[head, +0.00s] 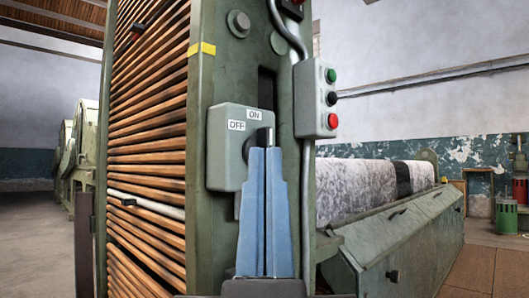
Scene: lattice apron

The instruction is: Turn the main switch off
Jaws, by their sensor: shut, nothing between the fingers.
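The main switch is a grey-green box (226,172) on the front of the green machine post, with white OFF and ON labels near its top. A dark round hub shows partly behind my gripper. A short dark handle (265,136) stands up just below and right of the ON label, its lower part hidden. My gripper (264,153) has two blue fingers pointing up, shut together with nothing between them. Its tips overlap the lower part of the handle in the head view; I cannot tell whether they touch it.
A control box (316,98) with green, black and red buttons is close to the right of the switch. Wooden slats (145,150) fill the machine's left side. A fabric-covered roll (360,185) and green bench extend to the right. Open floor (40,240) shows at the left.

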